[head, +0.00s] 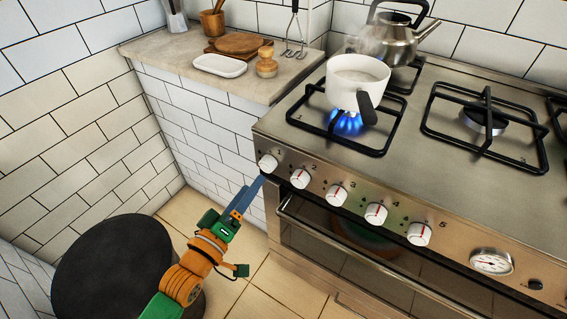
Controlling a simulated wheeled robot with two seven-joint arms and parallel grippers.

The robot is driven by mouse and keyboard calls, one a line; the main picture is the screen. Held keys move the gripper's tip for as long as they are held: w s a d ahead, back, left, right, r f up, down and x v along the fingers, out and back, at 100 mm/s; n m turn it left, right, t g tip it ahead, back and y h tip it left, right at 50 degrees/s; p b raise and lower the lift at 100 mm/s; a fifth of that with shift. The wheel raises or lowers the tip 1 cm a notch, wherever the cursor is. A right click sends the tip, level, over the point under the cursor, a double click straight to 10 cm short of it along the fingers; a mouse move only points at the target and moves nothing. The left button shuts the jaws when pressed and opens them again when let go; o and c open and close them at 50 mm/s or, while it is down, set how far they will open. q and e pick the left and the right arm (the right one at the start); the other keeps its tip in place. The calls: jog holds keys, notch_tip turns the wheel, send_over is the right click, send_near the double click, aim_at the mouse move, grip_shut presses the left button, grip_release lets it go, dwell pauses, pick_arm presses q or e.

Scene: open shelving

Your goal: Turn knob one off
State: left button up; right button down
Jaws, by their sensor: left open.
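Knob one (268,163) is the white knob at the left end of the stove's front panel. Its pointer mark is too small to read surely. A blue flame (347,123) burns on the front left burner, under a white pot (357,84) with a dark handle. My left gripper (255,184) has blue fingers and is open. Its fingertips are just below knob one, close to the panel's left end. I cannot tell whether they touch the knob. My right gripper is not in view.
More white knobs, such as the second knob (300,179), run to the right along the panel. The oven handle (380,254) lies below. A steaming kettle (393,38) stands behind the pot. A black round stool (115,270) stands at lower left.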

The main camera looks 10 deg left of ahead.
aim_at(264, 167)
pick_arm(q)
jog(key=x, duration=0.5)
jog(key=shift+r, duration=0.4)
jog(key=shift+w+d+f, duration=0.1)
jog(key=shift+w+d, duration=0.05)
jog(key=shift+w, duration=0.3)
grip_shut()
